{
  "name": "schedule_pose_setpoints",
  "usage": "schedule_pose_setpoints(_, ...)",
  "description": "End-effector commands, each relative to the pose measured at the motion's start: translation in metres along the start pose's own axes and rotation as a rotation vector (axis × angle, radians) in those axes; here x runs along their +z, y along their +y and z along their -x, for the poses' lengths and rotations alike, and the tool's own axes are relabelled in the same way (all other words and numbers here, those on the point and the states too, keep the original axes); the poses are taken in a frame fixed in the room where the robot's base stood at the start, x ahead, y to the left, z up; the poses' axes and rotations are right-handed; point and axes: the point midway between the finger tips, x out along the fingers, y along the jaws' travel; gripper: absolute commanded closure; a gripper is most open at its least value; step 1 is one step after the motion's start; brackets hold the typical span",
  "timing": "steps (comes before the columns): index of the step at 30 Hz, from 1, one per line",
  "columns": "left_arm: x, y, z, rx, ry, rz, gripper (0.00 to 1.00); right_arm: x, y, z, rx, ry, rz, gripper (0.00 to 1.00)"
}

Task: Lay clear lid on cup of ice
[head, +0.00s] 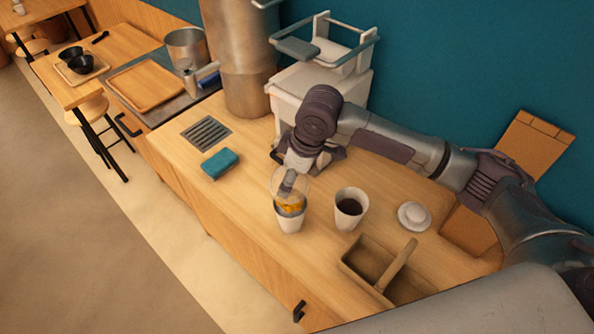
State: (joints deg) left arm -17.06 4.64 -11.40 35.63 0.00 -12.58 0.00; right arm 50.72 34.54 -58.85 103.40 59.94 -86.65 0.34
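A white cup (289,223) stands on the wooden counter; amber-orange contents show near its rim, and I cannot make out ice. A clear round lid (302,188) is tilted over this cup, and its lower edge overlaps the cup's rim in the picture. I cannot tell if they touch. My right gripper (287,184) reaches down from behind, with its fingertips shut on the clear lid. Part of the lid is hidden behind the fingers. My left gripper is not in view.
A second white cup (350,209) with dark contents stands to the right. A teal sponge (220,164) and a drain grate (206,131) lie left. A white machine (318,92) stands behind.

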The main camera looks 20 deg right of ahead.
Motion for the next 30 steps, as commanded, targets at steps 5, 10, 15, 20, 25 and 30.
schedule_pose_setpoints(5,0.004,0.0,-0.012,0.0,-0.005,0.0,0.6,0.003,0.0,-0.01,0.0,0.0,0.0,0.3)
schedule_pose_setpoints(10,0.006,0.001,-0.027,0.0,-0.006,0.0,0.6,0.006,0.0,-0.022,0.0,0.0,0.0,0.3)
schedule_pose_setpoints(15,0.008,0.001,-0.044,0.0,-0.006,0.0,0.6,0.01,0.0,-0.035,0.001,0.001,0.0,0.3)
schedule_pose_setpoints(20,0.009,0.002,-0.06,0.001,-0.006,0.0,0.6,0.013,0.0,-0.047,0.001,0.001,-0.001,0.3)
schedule_pose_setpoints(25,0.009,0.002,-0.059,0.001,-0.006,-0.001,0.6,0.017,-0.001,-0.058,-0.002,-0.001,-0.003,0.3)
schedule_pose_setpoints(30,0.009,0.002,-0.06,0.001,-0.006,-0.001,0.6,0.018,0.0,-0.064,0.0,0.0,-0.003,0.3)
